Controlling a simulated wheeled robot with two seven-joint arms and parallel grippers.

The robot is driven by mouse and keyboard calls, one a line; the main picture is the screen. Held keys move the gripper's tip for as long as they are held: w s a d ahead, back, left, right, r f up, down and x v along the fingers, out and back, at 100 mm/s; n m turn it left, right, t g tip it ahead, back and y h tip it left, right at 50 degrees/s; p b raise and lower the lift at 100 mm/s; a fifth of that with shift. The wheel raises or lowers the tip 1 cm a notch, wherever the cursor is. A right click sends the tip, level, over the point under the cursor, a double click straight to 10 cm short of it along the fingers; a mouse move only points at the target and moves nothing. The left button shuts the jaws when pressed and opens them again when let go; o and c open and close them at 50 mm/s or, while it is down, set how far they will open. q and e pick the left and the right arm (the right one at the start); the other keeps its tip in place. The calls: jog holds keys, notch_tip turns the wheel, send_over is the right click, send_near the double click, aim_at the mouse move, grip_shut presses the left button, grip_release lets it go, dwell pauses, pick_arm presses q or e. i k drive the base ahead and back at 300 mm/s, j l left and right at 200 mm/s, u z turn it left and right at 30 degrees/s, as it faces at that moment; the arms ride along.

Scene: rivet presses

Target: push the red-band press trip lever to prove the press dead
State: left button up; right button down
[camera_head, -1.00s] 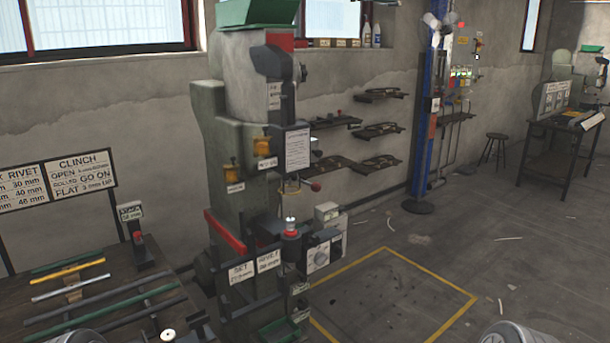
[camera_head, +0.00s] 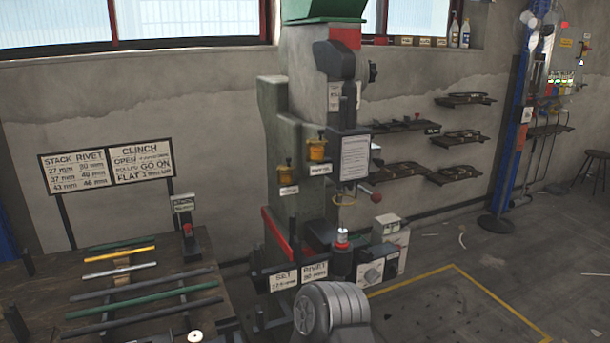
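The press (camera_head: 297,120) stands in the middle of the view, with a red band (camera_head: 345,39) near its top and a green hopper above. A short lever with a red ball knob (camera_head: 376,196) sticks out on its right side, at mid height. I cannot tell for sure whether this is the trip lever. A red bar (camera_head: 275,232) runs along the lower left of the press. A grey ribbed part, apparently of my own arm, rises at the bottom centre and hides some of the press's lower front. Neither gripper's fingers show, and nothing of mine touches the knob.
A bench (camera_head: 150,300) with several coloured bars stands left of the press. A grey control box (camera_head: 380,265) sits at the press's lower right. A yellow floor outline (camera_head: 485,287) marks clear floor to the right. Wall shelves (camera_head: 465,137) and a blue post (camera_head: 516,125) stand behind.

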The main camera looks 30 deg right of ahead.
aim_at(376, 197)
jog(key=l+u, duration=0.2)
jog(key=l, duration=0.25)
jog(key=l+u, duration=0.15)
jog(key=l, duration=0.35)
jog(key=l+u, duration=0.2)
jog(key=l, duration=0.25)
jog(key=k+l+u, duration=0.15)
jog(key=l, duration=0.3)
jog(key=l+u, duration=0.2)
jog(key=l, duration=0.3)
jog(key=k+l+u, duration=0.15)
jog(key=l, duration=0.25)
jog(key=k+l+u, duration=0.2)
jog(key=l, duration=0.25)
jog(key=k+l, duration=0.1)
jog(key=l, duration=0.25)
jog(key=k+l, duration=0.15)
jog(key=l, duration=0.15)
jog(key=k+l, duration=0.1)
jog(key=l, duration=0.25)
jog(key=k+l, duration=0.15)
jog(key=l, duration=0.15)
jog(key=k+l, duration=0.1)
jog(key=l, duration=0.25)
